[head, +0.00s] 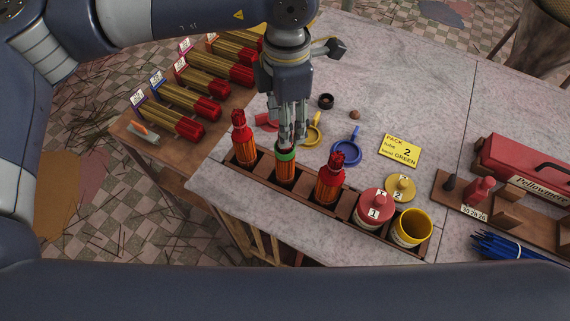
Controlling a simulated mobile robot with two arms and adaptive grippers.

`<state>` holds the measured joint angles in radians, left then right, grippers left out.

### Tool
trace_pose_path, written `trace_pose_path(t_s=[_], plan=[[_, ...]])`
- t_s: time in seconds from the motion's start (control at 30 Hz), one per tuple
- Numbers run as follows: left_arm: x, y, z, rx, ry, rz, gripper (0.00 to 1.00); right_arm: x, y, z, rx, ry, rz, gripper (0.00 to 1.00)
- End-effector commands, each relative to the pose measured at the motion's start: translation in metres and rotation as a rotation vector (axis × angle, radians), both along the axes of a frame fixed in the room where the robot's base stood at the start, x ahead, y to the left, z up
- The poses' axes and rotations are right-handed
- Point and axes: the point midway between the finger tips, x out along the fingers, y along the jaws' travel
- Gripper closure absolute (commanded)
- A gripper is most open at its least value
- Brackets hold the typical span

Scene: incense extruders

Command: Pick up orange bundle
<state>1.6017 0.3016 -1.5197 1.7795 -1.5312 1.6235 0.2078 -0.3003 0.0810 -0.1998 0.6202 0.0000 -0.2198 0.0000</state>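My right gripper is not in view.
The rack also holds a red lidded jar (373,211) and a yellow cup (411,229). Behind it lie a blue ring tool (346,146), a yellow ring tool (312,132) and a yellow card (400,151). Blue sticks (513,245) lie at the right. Red-ended extruders (185,123) stand at the left.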

Motion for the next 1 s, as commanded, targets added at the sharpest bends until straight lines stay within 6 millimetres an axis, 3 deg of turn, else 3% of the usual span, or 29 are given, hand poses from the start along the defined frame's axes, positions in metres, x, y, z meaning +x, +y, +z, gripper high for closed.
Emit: trace_pose_path(t_s=[0.1,0.3,0.6,0.8,1.0], plan=[[-0.001,0.003,-0.012,0.003,0.005,0.000,0.53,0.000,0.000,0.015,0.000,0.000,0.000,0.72],[0.000,0.003,-0.039,0.001,0.003,0.000,0.53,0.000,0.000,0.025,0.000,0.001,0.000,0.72],[0.000,0.003,-0.046,-0.001,0.002,-0.001,0.53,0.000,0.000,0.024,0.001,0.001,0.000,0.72],[0.000,0.003,-0.046,-0.001,0.002,-0.001,0.98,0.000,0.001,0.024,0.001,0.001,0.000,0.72],[0.000,0.002,-0.046,0.000,0.001,-0.001,1.00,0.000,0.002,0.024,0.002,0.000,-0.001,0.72]])
